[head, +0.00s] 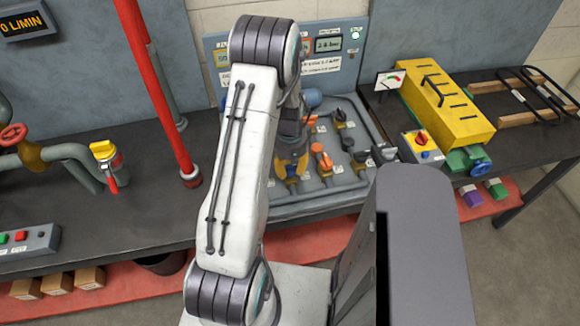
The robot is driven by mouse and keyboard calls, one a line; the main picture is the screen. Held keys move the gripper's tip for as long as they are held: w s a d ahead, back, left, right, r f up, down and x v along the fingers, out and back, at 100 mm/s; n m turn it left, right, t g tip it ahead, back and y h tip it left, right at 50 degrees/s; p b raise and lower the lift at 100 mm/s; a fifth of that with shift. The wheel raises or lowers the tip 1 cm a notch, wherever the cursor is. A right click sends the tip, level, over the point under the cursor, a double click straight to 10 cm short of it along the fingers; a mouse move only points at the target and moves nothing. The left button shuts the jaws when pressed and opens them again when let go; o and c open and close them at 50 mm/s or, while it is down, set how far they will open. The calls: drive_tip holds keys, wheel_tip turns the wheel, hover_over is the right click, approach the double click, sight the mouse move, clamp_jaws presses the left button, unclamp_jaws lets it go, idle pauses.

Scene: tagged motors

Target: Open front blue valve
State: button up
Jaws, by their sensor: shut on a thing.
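A grey valve panel (336,182) lies on the dark bench in the head view, with several small valves on brass bodies. My gripper (291,172) is low over the left end of its front row, partly hidden by my arm. It is shut at a valve there, whose handle is mostly covered, so its colour and angle are hard to tell. An orange-handled valve (322,156) stands just to the right of my gripper, apart from it.
Black valve handles (341,116) stand behind and right of the orange one. A red vertical pipe (160,95) rises left of my arm. A yellow box (447,108) and a small control box with a red knob (421,139) sit on the right.

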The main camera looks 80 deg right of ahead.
drive_tip(key=c, duration=0.5)
drive_tip(key=shift+o, duration=0.2)
drive_tip(key=shift+d, duration=0.1)
drive_tip(key=shift+n+b, duration=0.4)
drive_tip(key=n+b, duration=0.2)
drive_tip(key=shift+f+n, duration=0.15)
drive_tip(key=shift+n, duration=0.25)
drive_tip(key=n+b, duration=0.3)
drive_tip(key=n, duration=0.1)
drive_tip(key=shift+n, duration=0.3)
drive_tip(key=n+b, duration=0.2)
drive_tip(key=n, duration=0.2)
drive_tip(key=shift+n, duration=0.3)
drive_tip(key=n+b, duration=0.1)
drive_tip(key=n, duration=0.3)
drive_tip(key=shift+n+b, duration=0.35)
drive_tip(key=shift+n, duration=0.35)
